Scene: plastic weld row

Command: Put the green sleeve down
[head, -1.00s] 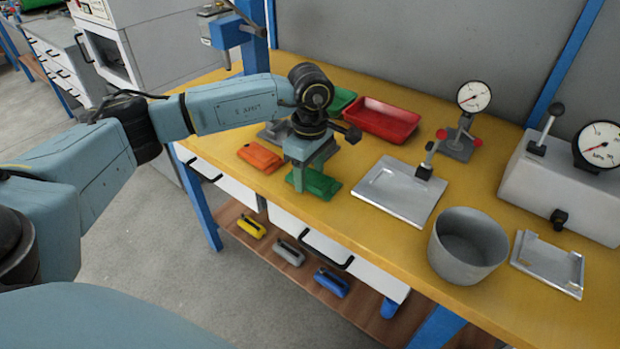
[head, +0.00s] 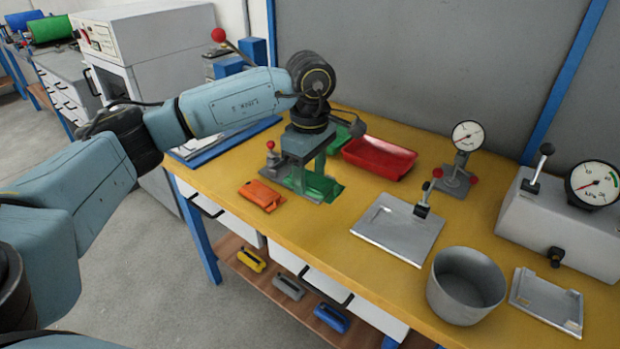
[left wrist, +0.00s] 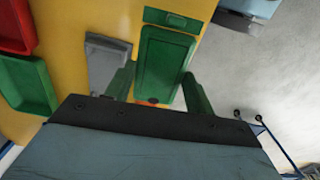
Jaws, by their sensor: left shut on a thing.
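My left gripper (head: 305,180) is shut on the green sleeve (head: 322,187), which lies flat and low over the yellow bench, right of the orange sleeve (head: 262,195). Whether it touches the bench top I cannot tell. In the left wrist view the sleeve (left wrist: 165,62) shows as a green rectangle between the two green fingers (left wrist: 158,92). In the head view the fingers and wrist cover part of it. My right gripper is not in view.
A red tray (head: 378,158) and a partly hidden green tray (head: 340,138) stand behind. To the right are a flat metal plate (head: 395,228), a gauge stand (head: 458,180) and a grey bucket (head: 466,285). Bare yellow bench lies in front of the sleeve.

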